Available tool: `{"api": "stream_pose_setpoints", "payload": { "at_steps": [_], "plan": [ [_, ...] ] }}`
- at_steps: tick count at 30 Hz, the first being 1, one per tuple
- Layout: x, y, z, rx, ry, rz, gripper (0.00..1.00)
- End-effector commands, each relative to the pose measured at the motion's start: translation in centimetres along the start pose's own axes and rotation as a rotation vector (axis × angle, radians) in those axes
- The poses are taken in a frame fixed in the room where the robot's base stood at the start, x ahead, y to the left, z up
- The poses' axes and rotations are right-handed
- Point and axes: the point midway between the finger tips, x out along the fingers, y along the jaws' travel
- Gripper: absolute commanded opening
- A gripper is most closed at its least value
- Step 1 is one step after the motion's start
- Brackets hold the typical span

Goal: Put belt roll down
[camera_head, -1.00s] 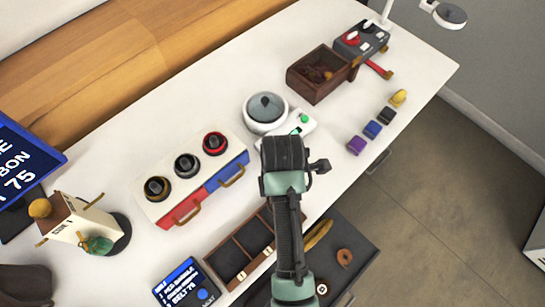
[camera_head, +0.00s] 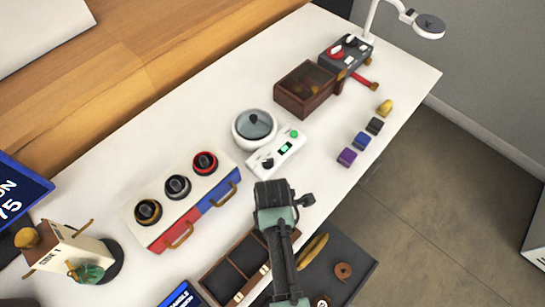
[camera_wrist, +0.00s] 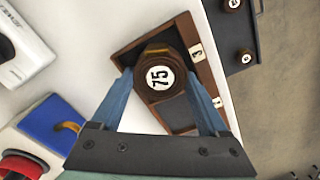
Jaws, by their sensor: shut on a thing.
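A brown belt roll (camera_wrist: 160,77) with a round white label reading 75 is between the two blue fingers of my gripper (camera_wrist: 160,84), which is shut on it. The wrist view looks down on the roll over a brown wooden tray (camera_wrist: 182,28) with dark compartments and numbered tags, one reading 3. I cannot tell the roll's height above the tray. In the head view my gripper (camera_head: 275,205) is at the table's front edge, beside the tray (camera_head: 213,279). The fingers and the held roll are hidden there.
A dark open drawer (camera_head: 360,262) at the front holds small brown rolls (camera_head: 343,271) and a yellow band (camera_head: 312,251). Behind my gripper are a white device (camera_head: 262,162), a round lidded pot (camera_head: 241,139) and a red-and-blue case (camera_head: 215,198). Small coloured blocks (camera_head: 347,157) stand to the right.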

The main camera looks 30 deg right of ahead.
Motion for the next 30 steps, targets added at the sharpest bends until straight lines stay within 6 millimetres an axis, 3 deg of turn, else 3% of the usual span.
{"api": "stream_pose_setpoints", "payload": {
  "at_steps": [1,4,14,30],
  "plan": [
    [0.1,0.0,0.0,0.0,0.0,0.0,0.81],
    [0.1,0.0,0.0,0.0,0.0,0.0,0.99],
    [-0.5,0.0,0.0,0.0,0.0,0.001,1.0],
    [-10.5,0.2,0.0,0.0,0.0,0.004,1.0]
  ]
}}
